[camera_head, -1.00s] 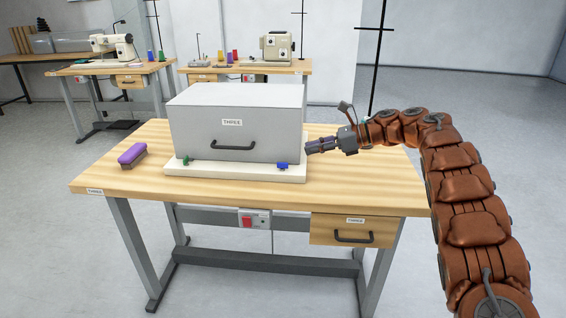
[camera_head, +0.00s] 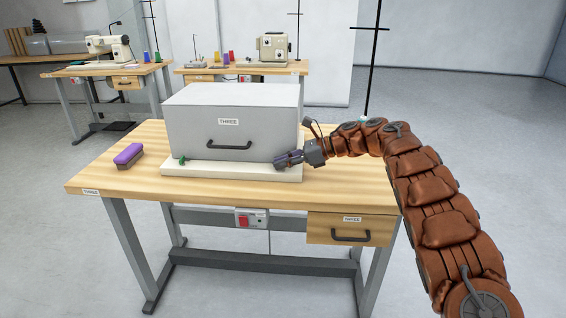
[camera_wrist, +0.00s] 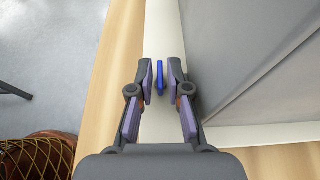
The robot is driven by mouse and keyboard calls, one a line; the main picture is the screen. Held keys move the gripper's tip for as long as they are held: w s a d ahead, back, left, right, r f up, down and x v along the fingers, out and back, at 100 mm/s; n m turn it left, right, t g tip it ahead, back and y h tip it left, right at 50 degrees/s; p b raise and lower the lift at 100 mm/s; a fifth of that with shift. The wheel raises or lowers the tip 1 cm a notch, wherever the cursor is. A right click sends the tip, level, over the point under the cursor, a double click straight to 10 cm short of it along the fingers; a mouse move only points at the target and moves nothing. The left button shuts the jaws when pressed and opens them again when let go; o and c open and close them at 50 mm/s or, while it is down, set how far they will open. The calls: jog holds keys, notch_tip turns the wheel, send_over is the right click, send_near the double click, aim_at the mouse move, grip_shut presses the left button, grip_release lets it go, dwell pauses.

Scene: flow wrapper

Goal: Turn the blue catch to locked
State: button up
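The blue catch (camera_wrist: 160,75) shows in the wrist view as a thin upright piece on the cream base plate (camera_wrist: 163,23). It stands between the fingertips of my gripper (camera_wrist: 161,82), with a gap on each side. My gripper is open around it and not closed on it. In the head view my gripper (camera_head: 280,161) is at the right front corner of the base plate and hides the blue catch. The grey cover (camera_head: 235,118), labelled THREE, sits on the base plate. A green catch (camera_head: 183,160) is at its left front.
A purple-topped brush (camera_head: 128,155) lies on the wooden table (camera_head: 110,178) at the left. The cover's dark handle (camera_head: 229,145) sticks out at the front. A drawer (camera_head: 350,230) and a red switch (camera_head: 244,221) are under the tabletop.

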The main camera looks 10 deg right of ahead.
jog(key=shift+c, duration=0.4)
grip_shut()
